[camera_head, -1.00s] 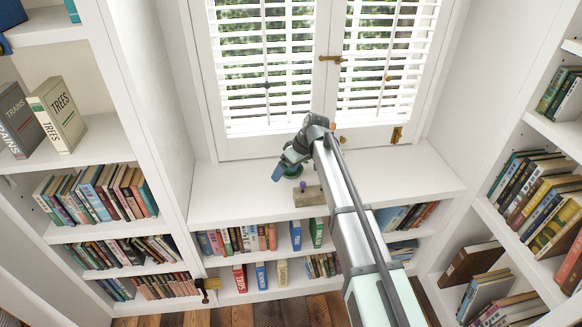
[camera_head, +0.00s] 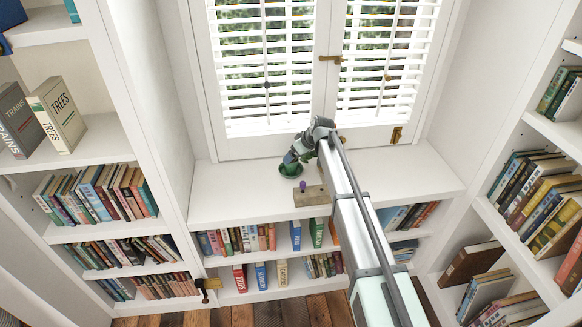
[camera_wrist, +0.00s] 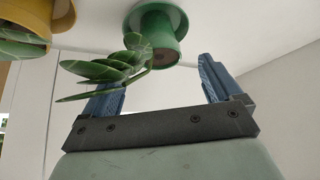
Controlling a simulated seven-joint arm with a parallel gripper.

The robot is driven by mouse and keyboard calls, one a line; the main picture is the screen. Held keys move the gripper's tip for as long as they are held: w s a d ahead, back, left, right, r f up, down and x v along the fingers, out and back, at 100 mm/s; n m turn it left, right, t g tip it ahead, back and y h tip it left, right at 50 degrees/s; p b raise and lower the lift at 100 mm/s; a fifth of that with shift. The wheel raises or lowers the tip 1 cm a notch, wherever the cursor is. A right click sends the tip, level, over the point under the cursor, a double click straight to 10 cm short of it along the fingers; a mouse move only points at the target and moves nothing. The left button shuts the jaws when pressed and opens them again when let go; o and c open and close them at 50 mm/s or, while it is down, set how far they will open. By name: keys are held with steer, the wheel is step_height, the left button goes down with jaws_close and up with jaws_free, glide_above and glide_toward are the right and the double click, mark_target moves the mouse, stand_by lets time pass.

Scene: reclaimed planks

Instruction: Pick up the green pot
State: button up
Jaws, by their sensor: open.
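The green pot (camera_wrist: 163,52) is in the wrist view, top centre, with a wider green dish (camera_wrist: 176,12) at its base. It lies ahead of my gripper (camera_wrist: 158,74), whose two blue fingers are apart with nothing clamped between them. Broad green leaves (camera_wrist: 105,68) reach from the pot across the left finger; whether they touch it I cannot tell. In the head view the green dish (camera_head: 287,173) shows on the white window ledge, and my gripper (camera_head: 291,158) is right by it, hiding much of the pot.
A yellow pot (camera_wrist: 25,48) with leaves is at the wrist view's upper left. A wooden block (camera_head: 312,196) with a small purple thing (camera_head: 302,186) stands near the ledge's front edge. The shuttered window (camera_head: 268,75) is close behind. The ledge's left side is clear.

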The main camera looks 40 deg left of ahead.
steer(key=shift+x, duration=3.45)
steer(key=shift+r, duration=0.15)
steer(key=c, duration=1.4)
steer(key=shift+r, duration=6.5)
steer(key=shift+c, duration=0.2)
steer(key=shift+f, duration=0.1)
step_height(320, 180, down, 9)
steer(key=m, duration=0.1)
steer(key=m+t, duration=0.1)
steer(key=m, duration=0.1)
steer(key=shift+w+a+f+t, duration=0.1)
steer(key=shift+f+t, duration=0.05)
steer(key=shift+t, duration=0.15)
steer(key=shift+f, duration=1.45)
